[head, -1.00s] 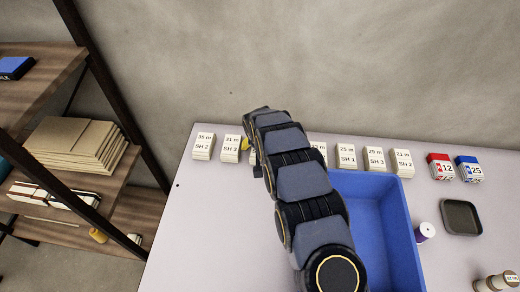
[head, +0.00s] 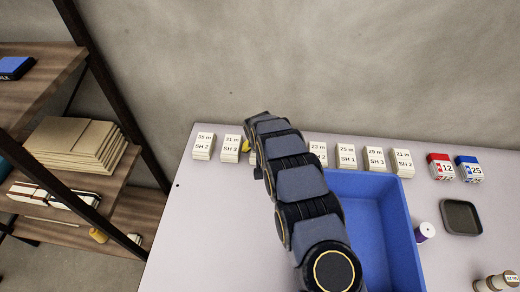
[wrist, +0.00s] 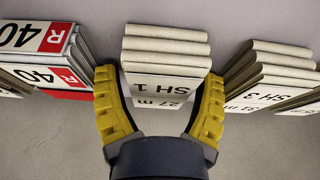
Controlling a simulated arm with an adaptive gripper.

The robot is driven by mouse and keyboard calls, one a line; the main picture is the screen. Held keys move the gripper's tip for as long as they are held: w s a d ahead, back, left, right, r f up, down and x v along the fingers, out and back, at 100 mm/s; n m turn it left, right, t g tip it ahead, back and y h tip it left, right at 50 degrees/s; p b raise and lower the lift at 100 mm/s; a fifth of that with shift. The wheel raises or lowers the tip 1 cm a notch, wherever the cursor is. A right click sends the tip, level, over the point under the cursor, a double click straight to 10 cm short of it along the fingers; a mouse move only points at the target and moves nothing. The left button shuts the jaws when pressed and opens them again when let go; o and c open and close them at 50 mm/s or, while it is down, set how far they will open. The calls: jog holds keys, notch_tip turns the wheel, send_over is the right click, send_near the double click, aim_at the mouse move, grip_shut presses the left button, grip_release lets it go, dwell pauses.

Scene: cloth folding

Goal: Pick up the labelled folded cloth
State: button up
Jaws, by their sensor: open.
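A cream folded cloth labelled "27 m SH 1" (wrist: 165,75) stands between the yellow fingers of my gripper (wrist: 159,80) in the wrist view. The fingers are open, one on each side of it; I cannot tell whether they touch it. Other labelled cloths stand in the same row: "33 m SH 2" (head: 203,147), "25 m SH 1" (head: 347,157), "29 m SH 3" (head: 375,159) and "21 m SH 2" (head: 402,163).
A red-and-white "R 40" stack (wrist: 40,42) stands close left of the gripper in the wrist view. A blue bin (head: 399,235) lies under my arm. A purple spool (head: 426,232) and a dark tray (head: 461,217) are at right. The table's left part is clear.

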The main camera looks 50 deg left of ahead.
jog(key=shift+c, duration=0.4)
jog(key=c, duration=0.7)
jog(key=shift+r, duration=0.55)
notch_tip(320, 180, up, 3)
jog(key=shift+w+a, duration=0.1)
jog(key=d+r, duration=0.1)
jog(key=s+d+r, duration=0.1)
jog(key=r, duration=0.1)
jog(key=s+d+r, duration=0.1)
jog(key=d+r, duration=0.1)
jog(key=shift+s+d+r, duration=0.1)
jog(key=shift+s+r, duration=0.1)
jog(key=shift+s, duration=0.05)
jog(key=s+d+r, duration=0.1)
jog(key=d, duration=0.1)
jog(key=s+d+r, duration=0.1)
jog(key=s+d, duration=0.1)
jog(key=d, duration=0.1)
jog(key=s+d+r, duration=0.1)
jog(key=d+r, duration=0.1)
jog(key=d, duration=0.1)
jog(key=shift+s, duration=0.35)
